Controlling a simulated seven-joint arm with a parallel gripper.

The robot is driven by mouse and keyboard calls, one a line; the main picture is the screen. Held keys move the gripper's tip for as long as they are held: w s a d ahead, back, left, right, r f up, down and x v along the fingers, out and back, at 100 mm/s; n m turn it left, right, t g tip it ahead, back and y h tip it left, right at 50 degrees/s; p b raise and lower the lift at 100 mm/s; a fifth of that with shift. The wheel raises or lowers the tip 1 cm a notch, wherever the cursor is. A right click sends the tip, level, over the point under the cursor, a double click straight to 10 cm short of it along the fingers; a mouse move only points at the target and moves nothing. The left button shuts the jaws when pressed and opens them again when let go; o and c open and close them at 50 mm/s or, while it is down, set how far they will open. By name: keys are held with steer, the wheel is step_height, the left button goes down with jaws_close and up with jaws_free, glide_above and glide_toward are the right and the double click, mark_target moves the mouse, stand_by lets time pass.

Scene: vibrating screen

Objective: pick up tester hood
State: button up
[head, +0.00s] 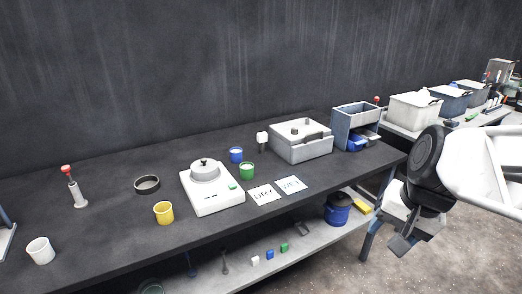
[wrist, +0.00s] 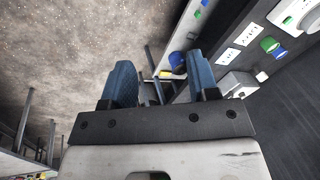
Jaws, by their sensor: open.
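The white tester (head: 213,199) stands on the dark bench. A round grey hood with a dark knob (head: 204,170) sits on top of it; I take this as the tester hood. In the wrist view the tester shows only in part at the upper right corner (wrist: 292,14). My gripper (wrist: 160,82) is open and empty, its two blue fingers apart. In the head view my gripper (head: 402,242) hangs off the bench's right front edge, well away from the hood.
Near the tester are a yellow cup (head: 164,212), blue cup (head: 236,155), green cup (head: 247,170), black ring (head: 147,184) and DRY (head: 264,194) and WET (head: 291,185) cards. A grey box (head: 300,150) stands at the back right. Bare bench (head: 110,235) lies front left.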

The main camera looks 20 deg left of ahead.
steer(key=w+a+f+m+g+y, duration=0.15)
steer(key=w+a+m+y, duration=0.5)
steer(key=w+a, duration=1.75)
steer(key=m+y, duration=0.5)
steer(key=m, duration=0.4)
glide_toward(204, 159)
steer(key=shift+g+x, duration=0.25)
steer(key=shift+x, duration=0.6)
steer(key=shift+w+h, duration=0.15)
steer(key=shift+h, duration=0.1)
steer(key=shift+x, duration=1.25)
steer(key=shift+a, duration=0.15)
steer(key=shift+x, duration=2.5)
